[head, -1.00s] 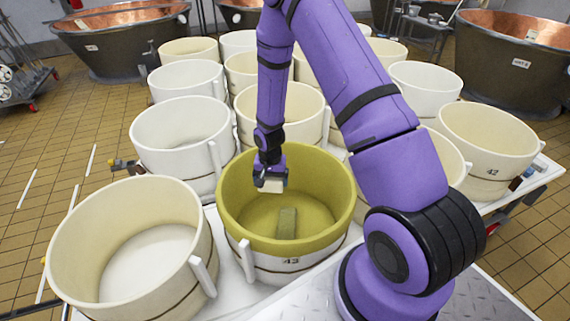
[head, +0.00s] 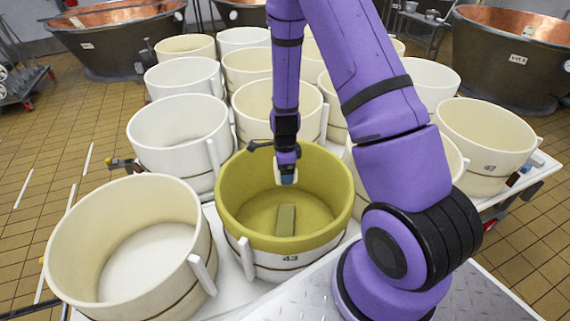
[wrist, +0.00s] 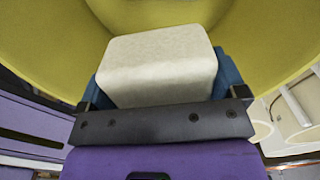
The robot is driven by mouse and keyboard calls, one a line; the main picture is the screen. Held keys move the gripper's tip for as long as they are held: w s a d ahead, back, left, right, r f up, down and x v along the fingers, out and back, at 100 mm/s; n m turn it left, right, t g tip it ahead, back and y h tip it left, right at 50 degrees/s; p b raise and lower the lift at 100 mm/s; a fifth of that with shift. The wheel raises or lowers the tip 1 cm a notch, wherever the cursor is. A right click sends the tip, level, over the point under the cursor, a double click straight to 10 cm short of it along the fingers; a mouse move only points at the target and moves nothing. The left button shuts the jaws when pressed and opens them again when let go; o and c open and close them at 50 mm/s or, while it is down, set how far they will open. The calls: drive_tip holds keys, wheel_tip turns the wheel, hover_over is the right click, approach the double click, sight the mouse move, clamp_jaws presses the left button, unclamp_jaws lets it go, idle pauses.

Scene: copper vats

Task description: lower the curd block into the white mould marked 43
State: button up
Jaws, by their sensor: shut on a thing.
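The mould marked 43 (head: 290,259) stands upright at the front centre of the head view. Its outside is white with a brown band; its rim and inside are olive yellow. My gripper (head: 288,178) points down over the mould's opening, in front of the far inner wall in the picture. It is shut on a cream curd block (wrist: 158,68), which fills the space between its blue fingers. The yellow mould wall surrounds the block in the wrist view. How deep the block hangs is hard to tell. A small grey-green block (head: 286,220) lies on the mould's floor.
Several other cream or white moulds crowd the table, including a large one at front left (head: 64,225), a white one behind it (head: 180,155) and one marked 42 (head: 486,165) at right. Copper vats (head: 515,75) stand behind. My arm covers part of the right side.

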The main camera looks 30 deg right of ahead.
hover_over(285, 223)
drive_tip(key=shift+s+f, duration=0.1)
drive_tip(key=shift+f, duration=12.6)
drive_tip(key=shift+f, duration=0.9)
drive_tip(key=o, duration=0.8)
drive_tip(key=shift+r, duration=0.1)
wheel_tip(285, 223, up, 11)
drive_tip(key=shift+f, duration=0.15)
